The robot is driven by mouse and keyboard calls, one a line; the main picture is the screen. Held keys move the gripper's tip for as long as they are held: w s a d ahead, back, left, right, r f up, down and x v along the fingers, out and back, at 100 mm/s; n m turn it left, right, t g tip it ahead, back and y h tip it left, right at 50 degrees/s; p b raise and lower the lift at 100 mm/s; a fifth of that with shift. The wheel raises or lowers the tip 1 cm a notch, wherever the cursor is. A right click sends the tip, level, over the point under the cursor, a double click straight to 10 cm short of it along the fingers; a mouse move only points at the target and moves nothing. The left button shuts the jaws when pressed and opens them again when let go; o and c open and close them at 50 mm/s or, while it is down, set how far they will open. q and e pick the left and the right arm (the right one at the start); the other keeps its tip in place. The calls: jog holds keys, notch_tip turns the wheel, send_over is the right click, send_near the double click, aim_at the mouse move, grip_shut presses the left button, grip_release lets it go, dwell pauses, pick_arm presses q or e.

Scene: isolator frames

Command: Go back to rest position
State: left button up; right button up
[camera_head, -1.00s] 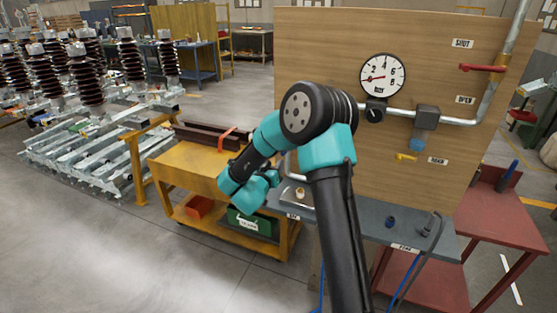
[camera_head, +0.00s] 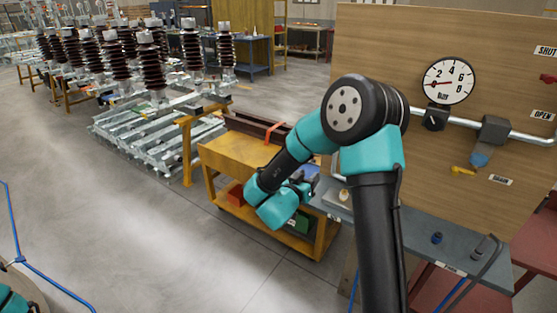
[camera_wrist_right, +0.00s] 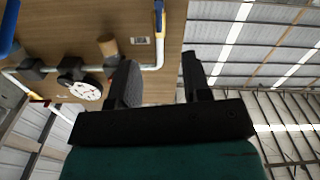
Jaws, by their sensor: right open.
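My right arm rises in front of the panel in the head view, bent at its elbow. Its forearm points down and left to the wrist, in front of the yellow cart (camera_head: 232,150). My right gripper (camera_head: 303,186) is small and partly hidden there, beside the grey bench (camera_head: 400,220). In the right wrist view its two black fingers (camera_wrist_right: 158,68) stand apart with nothing between them. My left gripper is not in view; only a teal piece of my own body shows at the lower left corner of the head view.
The wooden panel (camera_head: 375,45) carries a pressure gauge (camera_head: 448,80), pipe and valves. A blue cap (camera_head: 436,238) lies on the bench. A red cart (camera_head: 530,240) stands at right. Insulator racks (camera_head: 150,125) stand behind at left. The floor (camera_head: 130,225) at left is clear apart from a blue hose (camera_head: 45,270).

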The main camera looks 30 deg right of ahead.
jog(key=a+f+n+t+y, duration=0.1)
jog(key=a+f+n+y, duration=0.25)
jog(key=f+y, duration=0.45)
jog(key=a+f+n+t+y, duration=0.1)
jog(key=a+f+n+y, duration=0.3)
jog(key=f, duration=0.8)
jog(key=s+a+f+g+y, duration=0.4)
jog(key=s+a+f, duration=0.2)
jog(key=s, duration=0.3)
jog(key=s+a+f+n+g+y, duration=0.1)
jog(key=s+a+f+g+y, duration=0.3)
jog(key=s+f, duration=0.4)
jog(key=s+a+g, duration=0.1)
jog(key=a, duration=0.1)
jog(key=shift+s+a, duration=0.2)
jog(key=shift+a, duration=0.15)
jog(key=shift+f, duration=0.1)
